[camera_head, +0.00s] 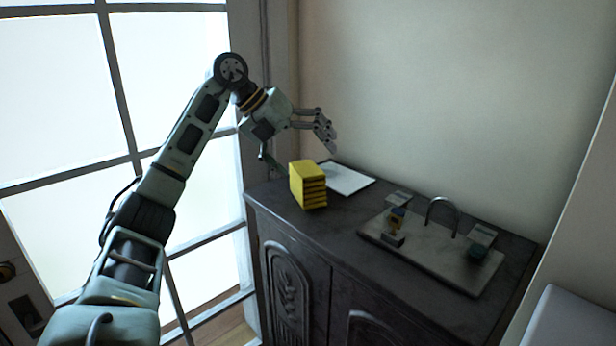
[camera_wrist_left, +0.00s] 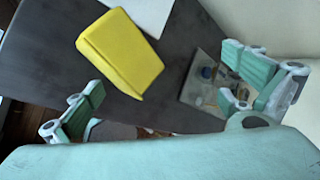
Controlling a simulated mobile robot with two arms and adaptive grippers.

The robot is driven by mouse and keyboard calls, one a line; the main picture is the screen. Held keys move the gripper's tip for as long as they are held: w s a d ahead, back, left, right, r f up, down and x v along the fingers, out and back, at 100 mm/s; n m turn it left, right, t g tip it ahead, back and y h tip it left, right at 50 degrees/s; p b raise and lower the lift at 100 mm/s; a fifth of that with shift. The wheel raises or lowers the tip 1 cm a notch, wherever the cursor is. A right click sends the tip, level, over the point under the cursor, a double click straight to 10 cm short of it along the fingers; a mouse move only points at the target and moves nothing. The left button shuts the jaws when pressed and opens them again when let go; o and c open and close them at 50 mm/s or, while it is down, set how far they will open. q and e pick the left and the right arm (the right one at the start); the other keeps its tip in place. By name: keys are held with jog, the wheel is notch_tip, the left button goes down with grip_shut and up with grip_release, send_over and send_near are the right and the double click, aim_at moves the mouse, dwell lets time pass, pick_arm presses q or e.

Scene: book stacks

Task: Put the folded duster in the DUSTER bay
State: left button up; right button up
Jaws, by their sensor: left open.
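The folded duster (camera_head: 308,184) is a yellow layered block on the dark cabinet top, near its left front edge. It also shows in the left wrist view (camera_wrist_left: 120,52), lying between and beyond the fingers. My left gripper (camera_head: 328,133) is open and empty, above and slightly behind the duster, apart from it. Its two fingers show at either side of the left wrist view (camera_wrist_left: 165,95). A grey tray board (camera_head: 432,262) lies on the right of the cabinet top with small items and label cards; the lettering is too small to read. My right gripper is not in view.
A white sheet (camera_head: 347,178) lies behind the duster. The dark top (camera_head: 345,222) between duster and board is clear. Wall behind, window left.

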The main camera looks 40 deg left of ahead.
aim_at(306, 168)
pick_arm(q)
jog(key=m, duration=0.3)
jog(key=r+m+p, duration=0.1)
jog(key=shift+w+a+r+g+y, duration=0.1)
jog(key=shift+a+g+y, duration=0.15)
jog(key=shift+g+y, duration=0.15)
jog(key=shift+a+r+m+y+p, duration=0.2)
jog(key=shift+m+y+p, duration=0.1)
jog(key=shift+m, duration=0.9)
jog(key=m, duration=0.2)
jog(key=a+m+g, duration=0.1)
jog(key=shift+s+r+y+p, duration=0.2)
jog(key=shift+r+y+p, duration=0.05)
jog(key=shift+y+p, duration=0.15)
jog(key=f+m+p, duration=0.1)
jog(key=f, duration=0.1)
jog(key=w+f+m+p, duration=0.1)
jog(key=f, duration=0.1)
jog(key=w+f+p, duration=0.1)
jog(key=f, duration=0.1)
jog(key=shift+w+a+m+g+y+p, duration=0.2)
jog(key=shift+m+g+y+p, duration=0.1)
jog(key=shift+m+g, duration=0.1)
jog(key=shift+w+d+f, duration=0.15)
jog(key=shift+f, duration=0.4)
jog(key=c, duration=1.2)
jog(key=shift+o, duration=0.2)
jog(key=shift+r, duration=0.1)
